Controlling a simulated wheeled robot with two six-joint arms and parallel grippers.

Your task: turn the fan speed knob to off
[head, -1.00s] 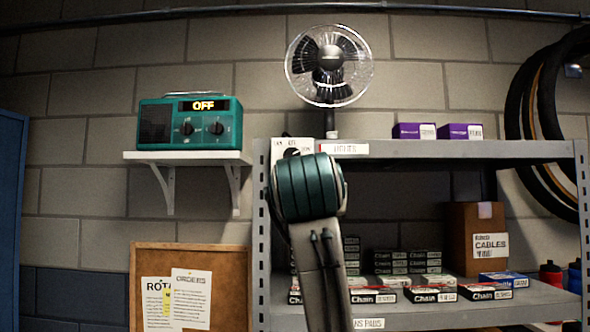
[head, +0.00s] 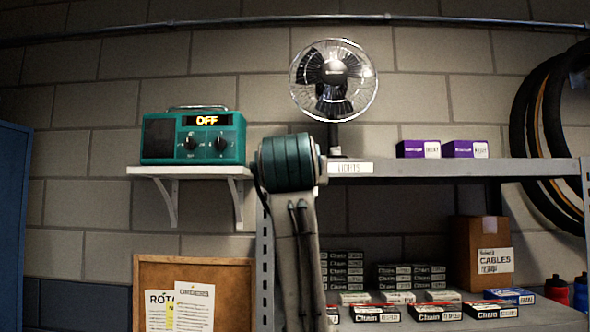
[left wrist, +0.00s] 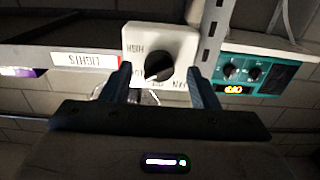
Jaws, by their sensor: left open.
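The fan speed knob (left wrist: 158,66) is a round black knob on a white plate (left wrist: 180,38), seen upside down in the left wrist view. A light mark shows at its lower left; "HIGH" is printed at upper left, and the lower labels are partly hidden. My left gripper (left wrist: 159,70) is open, one fingertip on each side of the knob; contact is unclear. In the head view my left arm hides the knob, plate and gripper. The black fan (head: 334,80) stands on the shelf top behind. My right gripper is not in view.
A teal radio (head: 193,136) reading "OFF" sits on a white wall shelf (head: 188,171) to the left. A "LIGHTS" label (left wrist: 84,60) is beside the plate.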

